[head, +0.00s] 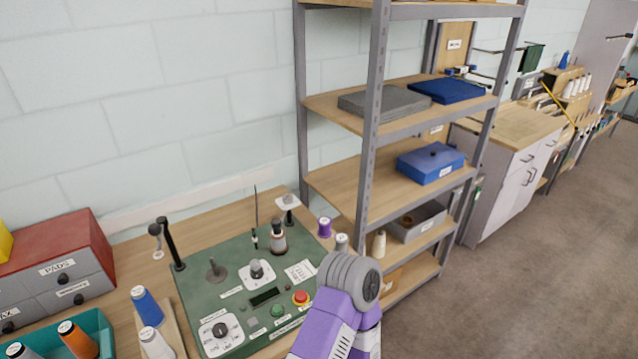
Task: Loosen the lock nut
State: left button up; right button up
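A green control panel (235,268) lies on the wooden bench at the lower left. It carries a dark post with a pale collar (278,238), a black knob on a white plate (257,272), a lower dial (220,330), a red button (301,298) and a green button (278,311). A thin upright rod (256,215) stands behind them. I cannot make out which part is the lock nut. My purple and grey arm link covers the panel's right front corner. Neither of my grippers shows.
A grey metal shelf unit (372,110) with wooden boards stands right of the bench. A teal tray (95,325) with thread spools and a red-topped drawer cabinet (50,245) stand left of the panel. A purple spool (324,227) stands by its right edge. The floor at right is clear.

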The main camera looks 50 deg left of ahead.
aim_at(287, 198)
jog(key=i, duration=1.15)
jog(key=u, duration=2.1)
